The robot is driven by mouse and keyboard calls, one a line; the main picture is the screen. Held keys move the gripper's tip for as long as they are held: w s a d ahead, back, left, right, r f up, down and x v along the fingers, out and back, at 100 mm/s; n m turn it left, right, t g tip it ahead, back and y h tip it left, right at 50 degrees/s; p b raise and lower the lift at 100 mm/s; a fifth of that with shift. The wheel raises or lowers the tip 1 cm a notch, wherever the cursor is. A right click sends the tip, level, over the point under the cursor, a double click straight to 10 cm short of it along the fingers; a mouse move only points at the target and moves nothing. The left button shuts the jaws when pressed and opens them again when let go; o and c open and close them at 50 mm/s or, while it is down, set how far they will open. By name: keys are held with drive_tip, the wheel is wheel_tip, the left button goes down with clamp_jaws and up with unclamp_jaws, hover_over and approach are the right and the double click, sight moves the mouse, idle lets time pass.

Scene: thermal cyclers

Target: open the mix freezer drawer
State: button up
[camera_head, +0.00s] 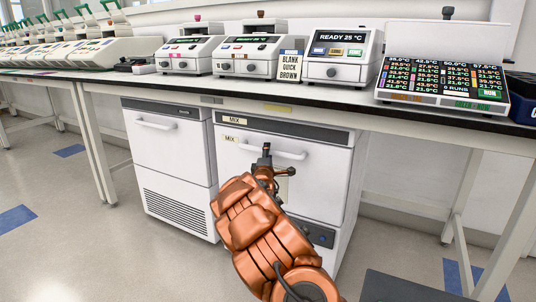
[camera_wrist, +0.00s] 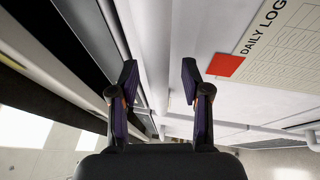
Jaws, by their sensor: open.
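The mix freezer (camera_head: 285,135) is a white unit under the bench with yellow MIX labels (camera_head: 234,120). Its drawer front looks closed, with a white horizontal bar handle (camera_head: 290,154) across the upper part. My gripper (camera_head: 273,160) is in front of the handle, hiding part of it. In the wrist view my gripper (camera_wrist: 160,78) is open, with a dark finger on each side. A pale bar, the handle (camera_wrist: 150,45), runs between the fingertips there. I cannot tell whether either finger touches it.
A second white unit (camera_head: 165,150) with its own handle stands left of the freezer. The bench (camera_head: 400,118) overhangs both, with thermal cyclers (camera_head: 340,58) on top. A daily log sheet (camera_wrist: 280,50) shows beside the handle. Floor is open at left.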

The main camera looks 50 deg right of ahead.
drive_tip(key=shift+w+d+r, duration=0.2)
drive_tip(key=shift+w+d, duration=0.15)
drive_tip(key=shift+d, duration=0.1)
clamp_jaws()
idle(0.3)
idle(0.4)
